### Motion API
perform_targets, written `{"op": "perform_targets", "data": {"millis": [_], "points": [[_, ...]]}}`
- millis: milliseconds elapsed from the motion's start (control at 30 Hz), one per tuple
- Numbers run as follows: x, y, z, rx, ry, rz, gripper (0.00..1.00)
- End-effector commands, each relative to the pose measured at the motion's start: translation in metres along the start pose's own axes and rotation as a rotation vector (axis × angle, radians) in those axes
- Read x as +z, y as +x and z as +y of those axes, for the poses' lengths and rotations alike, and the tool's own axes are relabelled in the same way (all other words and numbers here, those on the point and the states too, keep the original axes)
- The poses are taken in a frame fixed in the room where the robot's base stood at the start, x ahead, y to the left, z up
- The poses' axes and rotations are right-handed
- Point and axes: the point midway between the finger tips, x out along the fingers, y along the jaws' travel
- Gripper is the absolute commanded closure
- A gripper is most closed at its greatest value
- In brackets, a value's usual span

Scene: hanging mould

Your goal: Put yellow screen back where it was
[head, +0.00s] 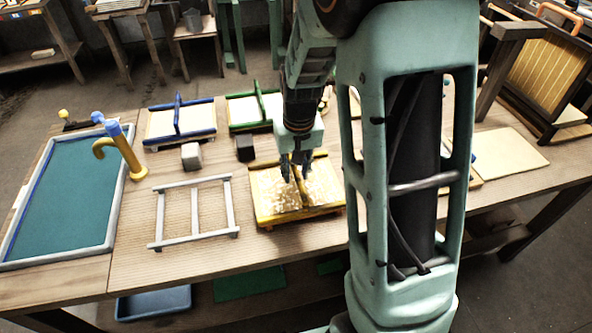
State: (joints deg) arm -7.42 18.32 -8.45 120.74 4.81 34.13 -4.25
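The yellow screen (325,190) lies on the wooden table, just left of my arm column. It has a yellow frame and a mottled white and yellow face, with a yellow bar across its middle. My gripper (296,177) points down over the far half of this screen, with its dark fingertips at or near the middle bar. The fingers and bar overlap in the picture, so I cannot tell whether they touch or grip. My arm hides part of the area behind and to the right of the screen.
A blue screen (181,120) and a green screen (240,112) lie behind. Two small blocks, grey (191,156) and black (245,148), stand near them. A white open frame (194,212) lies to the left. A teal-filled vat (70,200) takes the table's left end.

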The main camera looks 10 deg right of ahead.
Motion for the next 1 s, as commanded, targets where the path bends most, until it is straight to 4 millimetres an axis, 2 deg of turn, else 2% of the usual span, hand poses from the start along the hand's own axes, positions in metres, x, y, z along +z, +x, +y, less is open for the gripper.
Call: {"op": "perform_targets", "data": {"millis": [267, 700, 833, 1000], "points": [[-0.001, -0.01, 0.0, 0.0, 0.0, 0.001, 0.75], [-0.002, -0.099, 0.0, 0.0, 0.0, 0.005, 0.75], [-0.001, -0.116, 0.0, 0.0, 0.0, 0.002, 0.75], [-0.001, -0.125, 0.0, 0.0, 0.0, 0.0, 0.75]]}}
